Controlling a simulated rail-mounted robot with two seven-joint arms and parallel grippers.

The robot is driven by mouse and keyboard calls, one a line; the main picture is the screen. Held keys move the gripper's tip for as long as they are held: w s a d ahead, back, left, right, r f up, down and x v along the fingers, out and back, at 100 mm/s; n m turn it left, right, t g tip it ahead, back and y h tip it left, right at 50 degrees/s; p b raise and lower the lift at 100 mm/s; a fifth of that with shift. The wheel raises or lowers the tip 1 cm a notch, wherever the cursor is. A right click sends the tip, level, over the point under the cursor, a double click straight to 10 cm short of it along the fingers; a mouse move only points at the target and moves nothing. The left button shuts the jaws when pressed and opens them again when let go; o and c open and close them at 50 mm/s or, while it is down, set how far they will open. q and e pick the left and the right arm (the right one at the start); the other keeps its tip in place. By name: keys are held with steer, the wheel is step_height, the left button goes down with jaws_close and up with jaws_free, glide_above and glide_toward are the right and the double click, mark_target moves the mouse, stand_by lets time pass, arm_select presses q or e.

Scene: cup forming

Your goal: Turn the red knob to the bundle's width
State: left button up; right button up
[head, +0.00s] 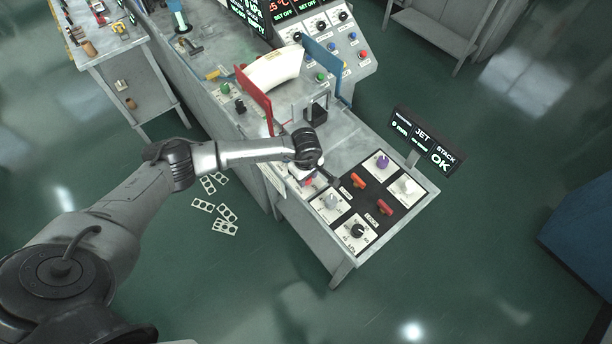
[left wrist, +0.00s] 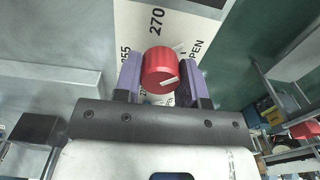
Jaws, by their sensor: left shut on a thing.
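The red knob (left wrist: 160,72) has a white pointer line and sits on a white dial plate (left wrist: 160,22) with printed numbers such as 270 and the word OPEN. My left gripper (left wrist: 161,80) is shut on the red knob, one purple-padded finger on each side. In the head view my left gripper (head: 318,175) reaches down at the left edge of the control panel and mostly hides the knob. The white bundle (head: 273,69) lies between a red plate (head: 255,97) and a blue plate (head: 325,66). My right gripper is not in view.
The panel beside my gripper holds a purple knob (head: 382,161), grey and black knobs, and orange and red levers (head: 384,207). A display reading JET STACK OK (head: 427,141) stands at its right. Several flat cut-out pieces (head: 226,213) lie on the green floor.

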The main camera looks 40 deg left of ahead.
arm_select(q)
steer(key=n+b, duration=0.1)
steer(key=n, duration=0.2)
steer(key=shift+n, duration=0.3)
steer(key=n, duration=0.3)
steer(key=shift+n, duration=0.3)
steer(key=n, duration=0.3)
steer(key=shift+n+b, duration=0.3)
steer(key=n, duration=0.4)
steer(key=shift+r+n, duration=0.1)
steer(key=shift+n, duration=0.2)
steer(key=n, duration=0.3)
steer(key=shift+n+p, duration=0.3)
steer(key=shift+p, duration=0.1)
steer(key=n+p, duration=0.1)
steer(key=n, duration=0.2)
steer(key=shift+n, duration=0.3)
steer(key=n+p, duration=0.1)
steer(key=n, duration=0.3)
steer(key=shift+n+p, duration=0.7)
steer(key=shift+n, duration=1)
